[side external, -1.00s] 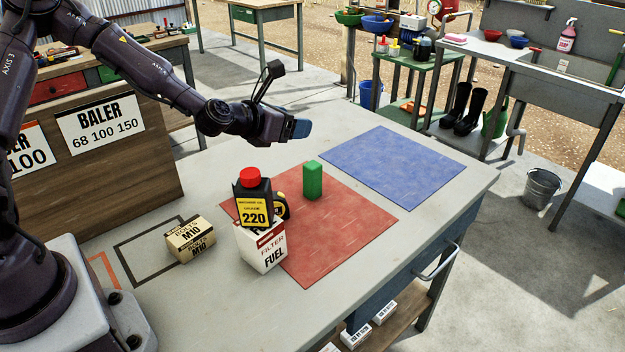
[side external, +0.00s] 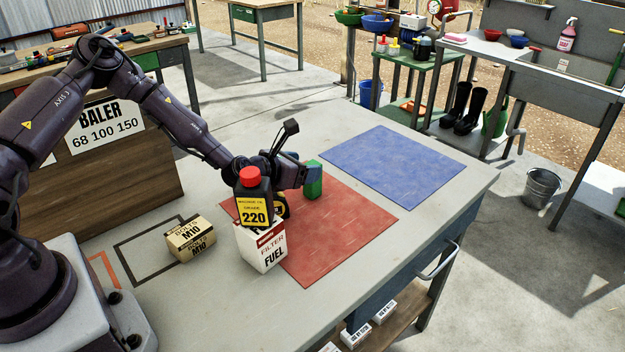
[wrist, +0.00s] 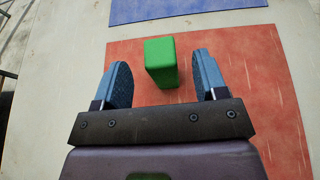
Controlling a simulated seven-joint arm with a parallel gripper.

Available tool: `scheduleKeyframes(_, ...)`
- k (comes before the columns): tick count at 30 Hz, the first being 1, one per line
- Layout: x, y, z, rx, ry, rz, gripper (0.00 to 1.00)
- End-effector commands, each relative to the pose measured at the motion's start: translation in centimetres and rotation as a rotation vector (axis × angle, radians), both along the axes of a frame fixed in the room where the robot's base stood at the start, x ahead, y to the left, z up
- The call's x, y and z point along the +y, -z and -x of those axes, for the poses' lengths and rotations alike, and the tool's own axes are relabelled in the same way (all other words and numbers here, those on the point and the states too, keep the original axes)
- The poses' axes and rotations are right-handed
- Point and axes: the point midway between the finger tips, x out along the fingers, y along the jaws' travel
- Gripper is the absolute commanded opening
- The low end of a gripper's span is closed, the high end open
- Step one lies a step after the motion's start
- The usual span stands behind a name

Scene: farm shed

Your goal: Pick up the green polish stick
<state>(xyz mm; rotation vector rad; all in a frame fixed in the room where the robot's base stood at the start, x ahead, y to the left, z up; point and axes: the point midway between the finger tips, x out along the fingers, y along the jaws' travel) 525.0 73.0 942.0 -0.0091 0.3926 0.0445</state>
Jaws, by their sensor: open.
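The green polish stick (side external: 314,181) is an upright green block on the red mat (side external: 345,230), near its far edge. It also shows in the wrist view (wrist: 161,62), ahead of and between the lines of my two fingers. My gripper (wrist: 162,84) is open, with its blue fingers apart on either side of the stick's near part. In the side view my gripper (side external: 306,174) is low over the mat, right at the stick. I cannot tell whether a finger touches it. The dark oil bottle partly hides my wrist.
The oil bottle (side external: 253,200) with a red cap, the filter box (side external: 262,248) and a tape measure (side external: 281,206) stand close together left of the stick. A box of bolts (side external: 190,239) sits farther left. The blue mat (side external: 393,165) is empty.

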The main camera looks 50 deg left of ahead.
Motion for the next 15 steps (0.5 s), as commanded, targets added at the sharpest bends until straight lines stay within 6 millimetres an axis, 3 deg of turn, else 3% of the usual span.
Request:
scheduleKeyframes(6,0.1,1.3,-3.0,-0.001,0.000,0.000,0.66)
scheduleKeyframes(15,0.2,1.7,-4.1,0.000,0.000,0.000,0.66)
